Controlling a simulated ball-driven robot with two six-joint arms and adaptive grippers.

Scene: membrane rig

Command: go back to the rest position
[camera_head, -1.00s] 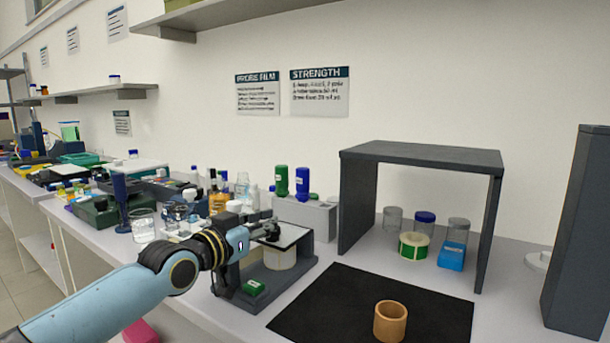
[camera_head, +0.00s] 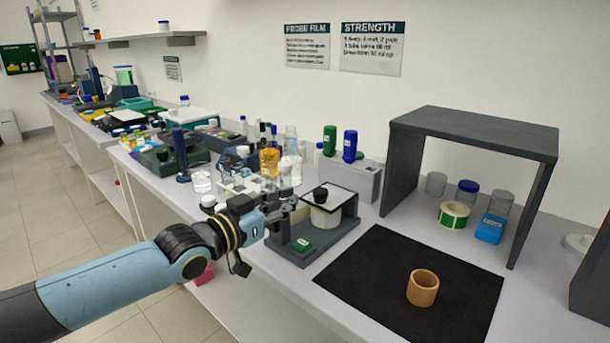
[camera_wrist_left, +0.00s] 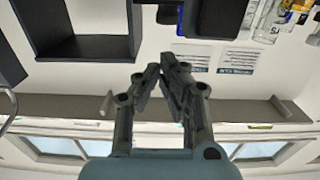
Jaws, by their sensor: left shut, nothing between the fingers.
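My left gripper (camera_head: 287,208) is shut and empty, just left of the dark grey rig (camera_head: 345,236). In the left wrist view its fingertips (camera_wrist_left: 172,62) come together with nothing between them. The rig carries a flat plate with a black knob (camera_head: 320,194) on top and a white cylinder (camera_head: 324,217) under it. A green block (camera_head: 303,243) lies on the rig's base. Whether the gripper touches the rig is hard to tell. My right gripper is not in view.
A black mat (camera_head: 375,270) holds a tan ring (camera_head: 422,288). A dark arch (camera_head: 470,130) stands behind, with a green tape roll (camera_head: 453,215), a blue box (camera_head: 490,229) and jars. Glassware and bottles crowd the bench behind my gripper. Open floor (camera_head: 60,215) lies left.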

